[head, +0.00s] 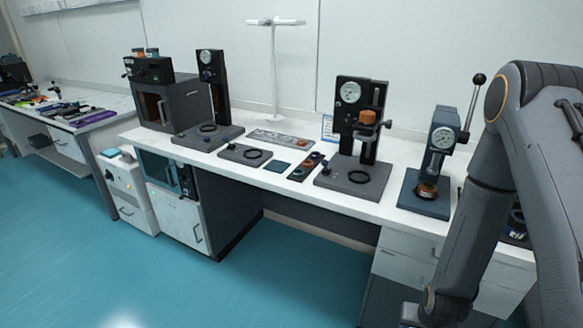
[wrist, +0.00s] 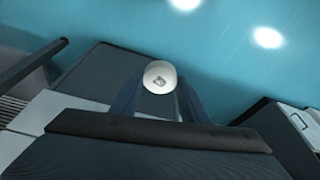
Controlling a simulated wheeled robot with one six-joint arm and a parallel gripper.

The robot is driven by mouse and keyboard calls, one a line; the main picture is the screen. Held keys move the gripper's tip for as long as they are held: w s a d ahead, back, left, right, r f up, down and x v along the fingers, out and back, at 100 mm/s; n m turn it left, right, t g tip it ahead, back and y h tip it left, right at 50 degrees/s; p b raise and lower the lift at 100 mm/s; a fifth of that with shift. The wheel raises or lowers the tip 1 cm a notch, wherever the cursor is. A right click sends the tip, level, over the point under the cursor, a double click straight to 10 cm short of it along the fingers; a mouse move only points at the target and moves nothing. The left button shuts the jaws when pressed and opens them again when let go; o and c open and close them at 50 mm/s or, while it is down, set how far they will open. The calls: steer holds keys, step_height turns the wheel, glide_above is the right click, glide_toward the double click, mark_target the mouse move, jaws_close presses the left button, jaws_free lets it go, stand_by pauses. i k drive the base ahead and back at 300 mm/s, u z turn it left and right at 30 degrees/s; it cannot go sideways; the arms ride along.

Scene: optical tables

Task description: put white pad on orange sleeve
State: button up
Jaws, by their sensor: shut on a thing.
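The white pad (wrist: 159,77) is a round white disc with a small grey square mark on its face. It sits between the dark blue fingers of my gripper (wrist: 158,92), which is shut on it, in the wrist view. My gripper cannot be made out in the head view. Several orange or copper pieces show there: one on the tall dark gauge press (head: 368,117), one at the base of the blue-grey lever press (head: 427,190), and small ones on the dark tray and the oven. I cannot tell which is the orange sleeve.
The white bench (head: 385,210) carries an oven (head: 170,98), gauge stands, a flat dark plate (head: 245,155), a small dark tray (head: 306,167) and a white stand (head: 275,70). The teal floor (head: 270,275) in front is clear. Another cluttered table (head: 90,122) stands at far left.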

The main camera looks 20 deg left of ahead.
mark_target(428, 185)
steer(key=u, duration=1)
steer(key=i, duration=1.1)
steer(key=u, duration=0.15)
